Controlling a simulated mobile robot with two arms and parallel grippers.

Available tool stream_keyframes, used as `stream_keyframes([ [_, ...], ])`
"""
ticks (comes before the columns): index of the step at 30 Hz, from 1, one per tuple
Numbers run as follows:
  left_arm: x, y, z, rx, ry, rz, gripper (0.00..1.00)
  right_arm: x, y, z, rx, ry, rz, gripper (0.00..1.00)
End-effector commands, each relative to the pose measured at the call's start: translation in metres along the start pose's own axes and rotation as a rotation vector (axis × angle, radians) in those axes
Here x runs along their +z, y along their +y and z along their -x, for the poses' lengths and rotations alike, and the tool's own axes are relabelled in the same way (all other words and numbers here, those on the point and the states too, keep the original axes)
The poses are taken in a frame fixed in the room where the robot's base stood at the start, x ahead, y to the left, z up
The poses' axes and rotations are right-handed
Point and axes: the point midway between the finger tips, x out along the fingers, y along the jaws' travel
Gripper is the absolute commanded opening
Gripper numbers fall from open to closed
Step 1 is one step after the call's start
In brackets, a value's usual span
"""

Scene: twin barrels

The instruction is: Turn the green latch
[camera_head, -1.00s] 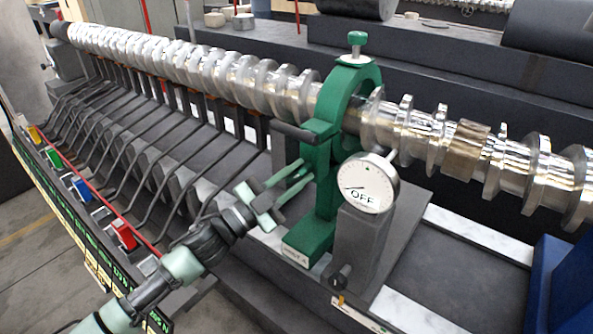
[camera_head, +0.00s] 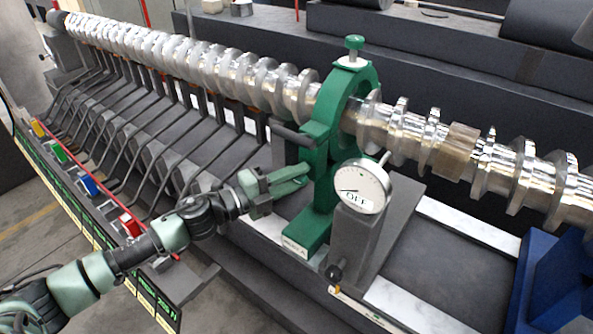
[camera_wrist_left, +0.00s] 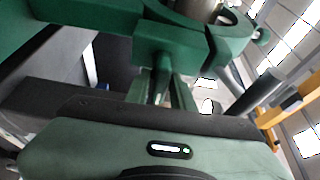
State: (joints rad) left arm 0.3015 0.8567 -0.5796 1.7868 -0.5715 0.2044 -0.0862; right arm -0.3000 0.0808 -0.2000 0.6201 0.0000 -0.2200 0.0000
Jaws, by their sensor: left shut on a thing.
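A green steady-rest frame (camera_head: 318,195) clasps the long metal shaft in the head view, with a green knob (camera_head: 354,43) on top. My left gripper (camera_head: 296,179) reaches the near left side of the frame and is shut on the green latch there, which its fingers largely hide. In the left wrist view, the fingers (camera_wrist_left: 162,92) close around a small green part (camera_wrist_left: 153,52) under the green ring. How far the latch is turned cannot be told. My right gripper is not in view.
A black handle (camera_head: 294,137) juts out above my gripper. Rows of dark bent levers (camera_head: 150,160) lie to the left. A blue support (camera_head: 555,285) stands at the lower right.

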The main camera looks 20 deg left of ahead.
Motion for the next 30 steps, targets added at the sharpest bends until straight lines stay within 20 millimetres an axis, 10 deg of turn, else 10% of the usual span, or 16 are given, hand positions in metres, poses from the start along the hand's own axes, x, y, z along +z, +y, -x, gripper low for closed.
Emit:
stream_keyframes([
  [20, -0.0005, 0.0020, 0.0001, 0.025, 0.000, -0.054, 0.00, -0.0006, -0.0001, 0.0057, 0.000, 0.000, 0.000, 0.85],
  [21, -0.0005, 0.0020, 0.0001, 0.025, 0.000, -0.054, 0.32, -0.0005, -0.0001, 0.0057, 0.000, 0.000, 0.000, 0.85],
  [22, -0.0005, 0.0020, 0.0001, 0.025, 0.001, -0.054, 0.36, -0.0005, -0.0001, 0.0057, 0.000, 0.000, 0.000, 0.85],
  [30, -0.0003, 0.0012, 0.0001, 0.023, 0.000, -0.053, 0.36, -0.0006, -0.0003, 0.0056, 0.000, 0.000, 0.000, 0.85],
])
